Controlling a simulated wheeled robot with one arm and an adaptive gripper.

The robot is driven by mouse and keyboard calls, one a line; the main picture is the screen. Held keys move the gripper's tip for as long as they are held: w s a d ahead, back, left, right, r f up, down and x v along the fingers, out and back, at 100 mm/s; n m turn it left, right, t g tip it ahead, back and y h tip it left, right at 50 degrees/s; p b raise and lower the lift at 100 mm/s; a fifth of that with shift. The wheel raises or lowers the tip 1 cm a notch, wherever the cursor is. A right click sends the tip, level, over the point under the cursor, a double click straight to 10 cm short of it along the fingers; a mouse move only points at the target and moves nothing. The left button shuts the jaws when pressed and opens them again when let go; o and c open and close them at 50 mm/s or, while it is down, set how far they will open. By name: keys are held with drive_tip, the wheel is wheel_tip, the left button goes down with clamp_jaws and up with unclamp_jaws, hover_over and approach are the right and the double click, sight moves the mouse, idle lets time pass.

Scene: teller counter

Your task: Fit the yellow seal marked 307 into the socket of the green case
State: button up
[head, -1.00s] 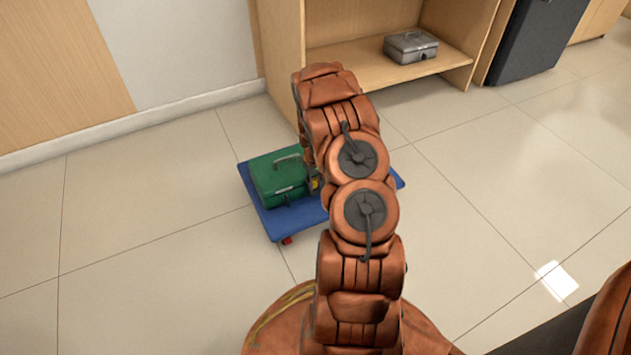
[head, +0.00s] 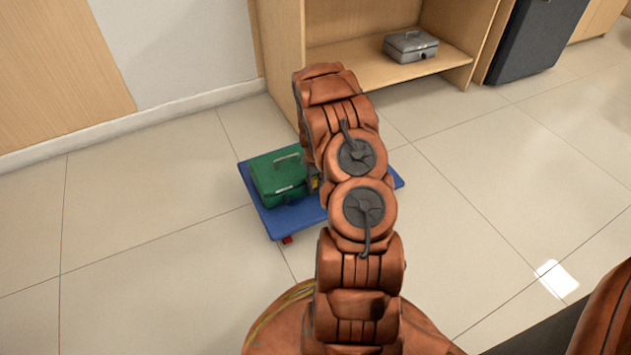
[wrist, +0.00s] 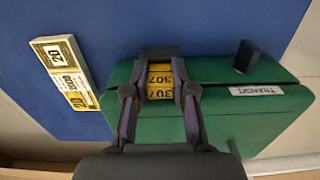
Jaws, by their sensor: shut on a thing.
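The green case (head: 279,178) stands on a blue platform (head: 290,220) in the head view, left of my arm. In the wrist view the case (wrist: 224,75) carries a dark handle and a white label reading TRANSIT. The yellow seal (wrist: 160,82), with 307 on it, is between the fingers of my gripper (wrist: 159,90), which is shut on it. The seal is at the case's side in the picture; I cannot tell whether it touches. The socket is hidden behind the gripper and seal. In the head view only a small yellow patch of the seal shows beside the case.
A banded stack of notes (wrist: 66,72) lies on the blue platform beside the case. A grey metal box (head: 411,46) rests on a wooden shelf (head: 350,52) behind. A dark cabinet (head: 535,40) stands at the back right. The tiled floor around the platform is clear.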

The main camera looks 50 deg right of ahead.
drive_tip(key=shift+f, duration=0.2)
drive_tip(key=o, duration=0.7)
drive_tip(key=shift+o, duration=1)
drive_tip(key=shift+o, duration=0.4)
drive_tip(key=o, duration=0.4)
drive_tip(key=shift+c, duration=0.2)
drive_tip(key=shift+r, duration=0.15)
drive_tip(key=shift+r+p, duration=1.15)
drive_tip(key=shift+r, duration=1.3)
